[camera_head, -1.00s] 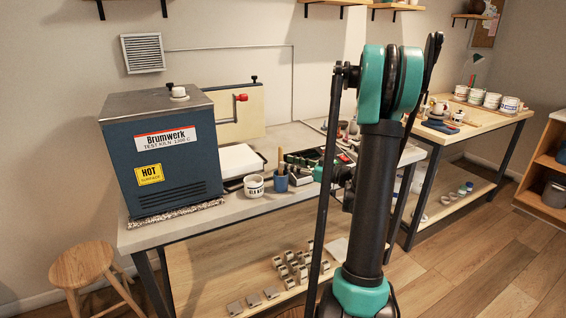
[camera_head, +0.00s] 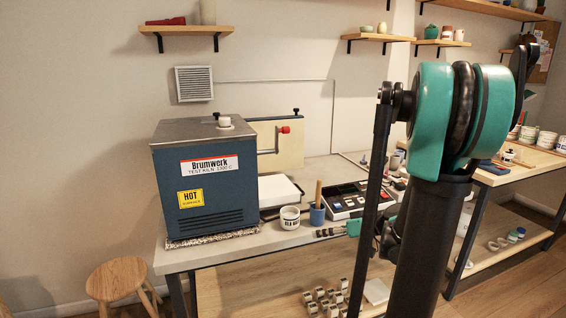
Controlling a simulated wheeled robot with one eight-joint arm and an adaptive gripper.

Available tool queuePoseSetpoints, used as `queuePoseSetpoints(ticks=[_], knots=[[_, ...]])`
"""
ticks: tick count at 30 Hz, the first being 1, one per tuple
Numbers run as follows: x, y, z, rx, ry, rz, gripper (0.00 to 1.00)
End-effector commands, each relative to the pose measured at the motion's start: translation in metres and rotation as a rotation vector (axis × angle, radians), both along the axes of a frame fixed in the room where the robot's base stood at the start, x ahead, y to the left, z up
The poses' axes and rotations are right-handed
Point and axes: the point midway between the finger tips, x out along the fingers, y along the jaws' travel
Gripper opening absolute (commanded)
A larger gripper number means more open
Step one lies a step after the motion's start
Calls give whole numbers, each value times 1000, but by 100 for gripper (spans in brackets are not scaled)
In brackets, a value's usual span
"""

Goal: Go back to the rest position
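My arm stands tall in the right half of the view, with its teal elbow high up. My gripper (camera_head: 327,234) is small in the picture, left of my arm, and appears over or in front of the front edge of the worktable (camera_head: 250,244). It points left, below the blue cup (camera_head: 317,214) in the picture. Its fingers are too small to tell whether they are open or shut, and I see nothing clearly held. Part of the wrist is hidden behind my arm.
A blue kiln (camera_head: 205,180) marked HOT stands on the worktable's left. A white labelled pot (camera_head: 290,217) and a compartment tray (camera_head: 345,199) stand near the gripper. A wooden stool (camera_head: 117,278) is at lower left. A second table (camera_head: 500,176) with cups is at right.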

Motion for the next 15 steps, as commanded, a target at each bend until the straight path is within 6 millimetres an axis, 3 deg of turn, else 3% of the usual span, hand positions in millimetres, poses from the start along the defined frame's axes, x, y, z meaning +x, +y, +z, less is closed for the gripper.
queuePoseSetpoints(ticks=[2, 6, 15], knots=[[-25, 14, -16, -67, 121, -33, 38], [-67, 20, -43, -198, 302, -137, 38], [-144, -10, -80, -471, 475, -436, 38]])
